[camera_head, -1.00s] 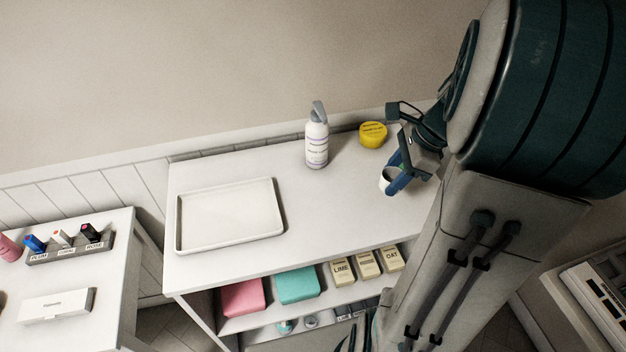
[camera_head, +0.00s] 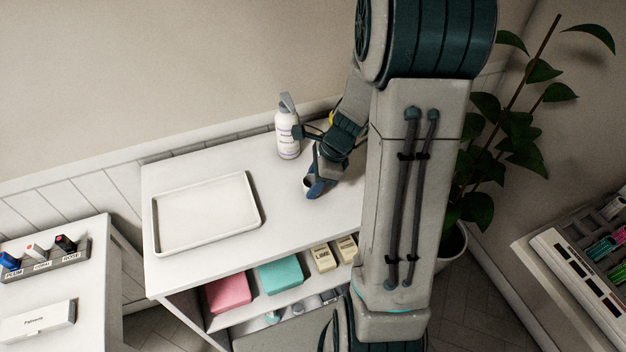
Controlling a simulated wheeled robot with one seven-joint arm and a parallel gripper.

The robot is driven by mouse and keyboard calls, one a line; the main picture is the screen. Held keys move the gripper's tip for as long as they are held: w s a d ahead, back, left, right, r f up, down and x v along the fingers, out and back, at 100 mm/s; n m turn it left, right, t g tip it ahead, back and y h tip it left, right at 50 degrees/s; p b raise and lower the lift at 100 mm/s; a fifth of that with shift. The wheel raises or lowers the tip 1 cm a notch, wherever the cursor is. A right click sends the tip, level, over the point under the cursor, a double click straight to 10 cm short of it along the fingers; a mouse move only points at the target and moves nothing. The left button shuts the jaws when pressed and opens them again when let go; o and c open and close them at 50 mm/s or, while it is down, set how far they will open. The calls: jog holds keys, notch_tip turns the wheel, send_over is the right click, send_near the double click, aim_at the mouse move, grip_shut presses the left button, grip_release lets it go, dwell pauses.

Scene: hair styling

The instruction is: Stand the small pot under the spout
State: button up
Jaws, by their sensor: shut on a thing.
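The small pot (camera_head: 308,183) is a pale cup with a dark opening, partly hidden by the blue fingers. My gripper (camera_head: 314,187) is shut on it, low over the white table. I cannot tell whether the pot touches the tabletop. A white pump bottle (camera_head: 288,140) with a grey head and spout (camera_head: 288,103) stands upright near the table's back edge. The pot is in front of the bottle and slightly right of it, apart from it. Part of my gripper's wrist is close to the bottle's right side.
A white tray (camera_head: 257,212) lies on the table's left part. A yellow jar (camera_head: 331,118) is mostly hidden behind my arm. Shelves below hold a pink block (camera_head: 228,294), a teal block (camera_head: 281,276) and cream boxes (camera_head: 323,258). A plant (camera_head: 520,130) stands at right.

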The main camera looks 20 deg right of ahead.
jog(key=shift+f, duration=0.15)
jog(key=o, duration=1)
